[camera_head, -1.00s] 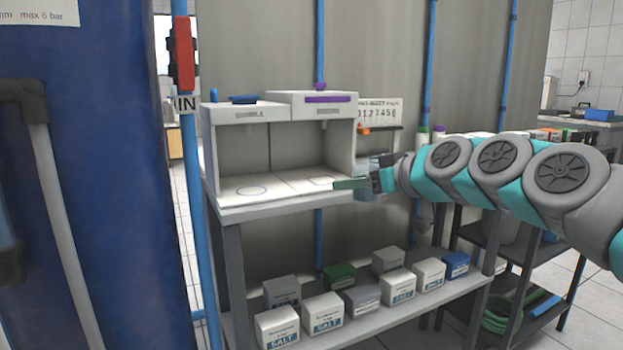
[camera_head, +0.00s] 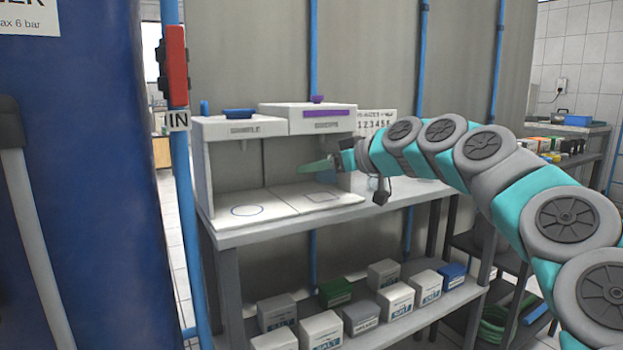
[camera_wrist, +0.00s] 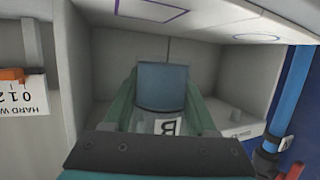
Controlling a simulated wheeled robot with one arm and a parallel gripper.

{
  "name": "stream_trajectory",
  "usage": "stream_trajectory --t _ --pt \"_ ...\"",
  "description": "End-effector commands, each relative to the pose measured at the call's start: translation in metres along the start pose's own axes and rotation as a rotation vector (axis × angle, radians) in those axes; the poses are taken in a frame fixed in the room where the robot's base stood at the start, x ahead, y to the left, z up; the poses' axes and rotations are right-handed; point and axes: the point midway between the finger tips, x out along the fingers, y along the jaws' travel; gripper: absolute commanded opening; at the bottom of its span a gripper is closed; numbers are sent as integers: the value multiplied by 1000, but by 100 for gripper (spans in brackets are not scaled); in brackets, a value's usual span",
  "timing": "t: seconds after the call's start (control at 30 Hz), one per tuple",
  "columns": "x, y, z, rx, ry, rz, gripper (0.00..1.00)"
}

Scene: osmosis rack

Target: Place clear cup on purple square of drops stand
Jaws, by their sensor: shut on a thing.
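My gripper (camera_head: 318,165) is at the right bay, above the floor panel. In the wrist view, its green fingers (camera_wrist: 162,88) are shut around a bluish see-through cup (camera_wrist: 162,84) with a "B" label. That view is upside down; the purple square (camera_wrist: 150,11) shows beyond the cup at the top, apart from it. In the head view the cup is too indistinct to make out clearly.
A blue circle (camera_head: 247,210) marks the left floor panel, which is empty. A number card (camera_head: 376,122) stands right of the unit. Salt boxes (camera_head: 322,330) fill the lower shelf. A blue pipe (camera_head: 188,200) and a blue tank (camera_head: 90,180) stand to the left.

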Motion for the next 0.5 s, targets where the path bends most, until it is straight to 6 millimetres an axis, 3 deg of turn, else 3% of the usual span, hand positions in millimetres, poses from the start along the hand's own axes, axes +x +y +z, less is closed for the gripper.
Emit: stream_trajectory --t 0.2,0.5 --pt "26 14 -4 1 -2 -1 0" --pt "34 19 -1 2 -1 -1 0"
